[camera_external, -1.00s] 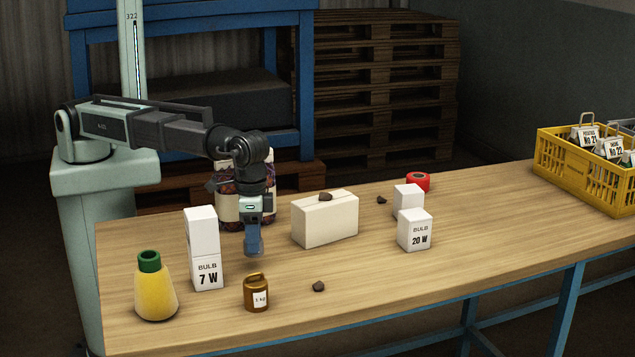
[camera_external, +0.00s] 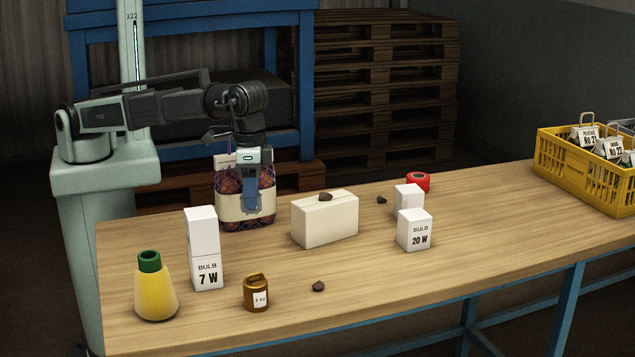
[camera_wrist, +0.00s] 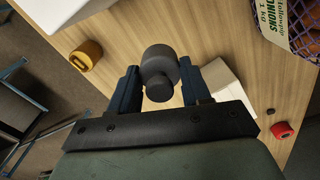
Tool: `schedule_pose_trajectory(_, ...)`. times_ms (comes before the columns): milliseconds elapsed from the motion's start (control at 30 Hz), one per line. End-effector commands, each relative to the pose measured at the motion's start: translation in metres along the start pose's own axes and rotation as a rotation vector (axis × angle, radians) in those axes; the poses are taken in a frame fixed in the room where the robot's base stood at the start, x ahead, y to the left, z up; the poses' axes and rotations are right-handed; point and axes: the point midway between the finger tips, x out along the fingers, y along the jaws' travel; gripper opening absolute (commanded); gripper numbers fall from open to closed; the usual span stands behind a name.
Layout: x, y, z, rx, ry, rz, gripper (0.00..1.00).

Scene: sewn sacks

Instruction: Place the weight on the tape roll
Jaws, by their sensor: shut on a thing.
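My gripper (camera_external: 251,208) is raised above the table, in front of the sack in the external view. In the wrist view its two blue fingers (camera_wrist: 158,88) are shut on a dark grey cylinder with a round knob (camera_wrist: 160,62), which looks like a weight. In the external view the fingers mostly hide it. The red tape roll (camera_external: 418,182) lies flat at the back of the table, behind the white boxes; it shows at lower right in the wrist view (camera_wrist: 282,130). A bronze weight (camera_external: 256,294) with a 1 kg label stands near the front edge (camera_wrist: 86,55).
A white block (camera_external: 325,220) with a dark stone on it stands between my gripper and the tape roll. Bulb boxes (camera_external: 205,245) (camera_external: 414,232), a yellow flask (camera_external: 156,290) and an onion sack (camera_external: 232,205) stand around. A yellow crate (camera_external: 575,168) is far right. The right front is clear.

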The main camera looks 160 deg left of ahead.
Motion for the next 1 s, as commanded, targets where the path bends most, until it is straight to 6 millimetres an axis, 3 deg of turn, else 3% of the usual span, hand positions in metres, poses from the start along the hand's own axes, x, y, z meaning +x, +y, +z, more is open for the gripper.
schedule_pose_trajectory(33,-0.014,0.001,-0.001,0.000,0.002,0.002,0.00)
schedule_pose_trajectory(333,-0.062,0.001,-0.001,0.000,0.001,0.001,0.00)
schedule_pose_trajectory(667,-0.061,-0.030,-0.074,-0.013,0.000,0.000,0.00)
schedule_pose_trajectory(1000,-0.063,-0.100,-0.189,-0.027,0.000,0.000,0.00)
